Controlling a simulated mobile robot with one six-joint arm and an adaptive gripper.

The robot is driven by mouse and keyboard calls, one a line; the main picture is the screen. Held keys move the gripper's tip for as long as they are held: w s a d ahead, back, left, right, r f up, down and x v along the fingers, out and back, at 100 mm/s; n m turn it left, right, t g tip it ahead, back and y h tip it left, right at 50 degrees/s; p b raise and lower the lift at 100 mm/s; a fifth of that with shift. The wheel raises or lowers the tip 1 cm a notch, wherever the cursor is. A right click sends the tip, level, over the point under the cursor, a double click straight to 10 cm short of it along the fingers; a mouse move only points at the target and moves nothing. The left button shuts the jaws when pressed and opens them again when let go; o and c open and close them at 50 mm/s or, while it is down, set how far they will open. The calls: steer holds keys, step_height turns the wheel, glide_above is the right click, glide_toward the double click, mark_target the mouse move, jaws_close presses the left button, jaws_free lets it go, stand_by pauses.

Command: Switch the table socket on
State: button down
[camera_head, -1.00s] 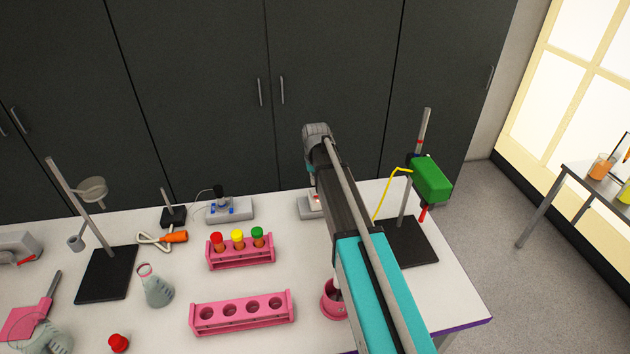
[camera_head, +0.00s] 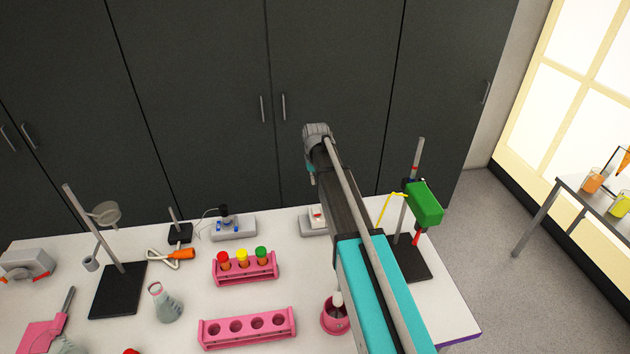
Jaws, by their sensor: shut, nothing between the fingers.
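A grey block (camera_head: 245,229) with blue parts stands near the table's back edge, with a black plug-like piece (camera_head: 224,211) and a thin cord on it. A second pale grey block (camera_head: 309,224) with a white, red-marked part (camera_head: 317,212) on top stands to its right, partly hidden by my arm. I cannot tell for sure which block is the table socket, nor its switch state. My arm reaches over the table toward the back, its grey joint above and behind the second block. My gripper does not show; it seems hidden behind the arm.
A pink rack (camera_head: 245,274) holds three capped tubes; an empty pink rack (camera_head: 247,331) stands in front. A pink bowl (camera_head: 334,322) sits beside my arm. A stand with a green box (camera_head: 425,203) is on the right. A flask (camera_head: 166,306) and another stand (camera_head: 118,292) are left.

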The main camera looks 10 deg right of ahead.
steer(key=shift+w+r+p, duration=0.15)
steer(key=shift+r+p, duration=0.55)
steer(key=shift+r, duration=0.2)
steer(key=shift+w+r+p, duration=0.1)
steer(key=shift+r+p, duration=0.6)
steer(key=shift+r, duration=0.15)
steer(key=shift+r, duration=0.1)
